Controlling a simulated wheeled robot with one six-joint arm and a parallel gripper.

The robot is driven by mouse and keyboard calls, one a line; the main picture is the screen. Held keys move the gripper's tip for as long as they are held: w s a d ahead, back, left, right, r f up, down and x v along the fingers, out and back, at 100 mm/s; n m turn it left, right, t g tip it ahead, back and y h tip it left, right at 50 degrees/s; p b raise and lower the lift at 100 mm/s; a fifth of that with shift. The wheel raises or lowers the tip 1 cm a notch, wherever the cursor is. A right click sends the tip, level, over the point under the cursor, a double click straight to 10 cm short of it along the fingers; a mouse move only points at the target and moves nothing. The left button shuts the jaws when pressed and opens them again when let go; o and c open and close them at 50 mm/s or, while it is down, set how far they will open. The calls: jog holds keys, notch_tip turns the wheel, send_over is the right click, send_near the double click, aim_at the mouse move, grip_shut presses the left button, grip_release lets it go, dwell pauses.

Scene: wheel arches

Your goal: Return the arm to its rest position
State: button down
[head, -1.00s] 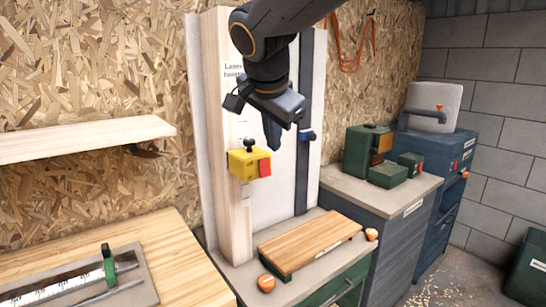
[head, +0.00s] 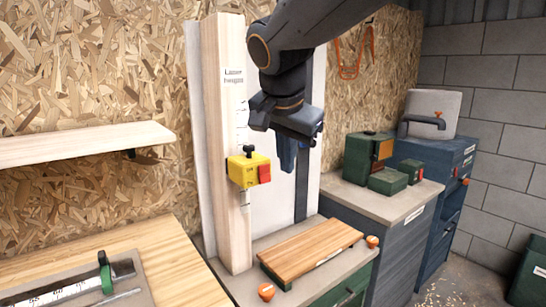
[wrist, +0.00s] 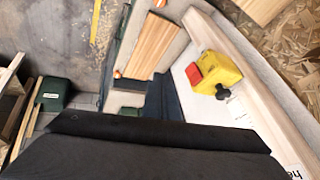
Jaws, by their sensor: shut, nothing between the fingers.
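My gripper (head: 287,160) hangs from my dark arm in the upper middle of the head view, pointing down. It is shut with nothing in it. It is in front of the white upright panel, to the right of the yellow block (head: 249,170) with a red side and black knob, and apart from it. The yellow block sits on the pale wooden post (head: 226,120). In the wrist view the yellow block (wrist: 213,73) shows at the right, and a dark shape fills the lower part. The fingertips cannot be made out there.
A wooden board (head: 311,249) lies on the low cabinet below my gripper, with orange knobs by it. Green boxes (head: 370,155) stand on the grey cabinet to the right. A shelf (head: 80,143) juts from the left wall above a workbench (head: 185,270). The floor at right is partly open.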

jog(key=s+d+f+n+g, duration=0.1)
jog(key=s+d+f+n, duration=0.1)
jog(key=s+d+f, duration=0.3)
jog(key=s+d+f+n+g, duration=0.2)
jog(key=s+d+f, duration=0.3)
jog(key=f, duration=0.8)
jog(key=s+d+f+n+g, duration=0.2)
jog(key=s+d+f, duration=0.3)
jog(key=f, duration=0.4)
jog(key=shift+d+f+n+y, duration=0.4)
jog(key=shift+d+n, duration=0.2)
jog(key=shift+d, duration=0.25)
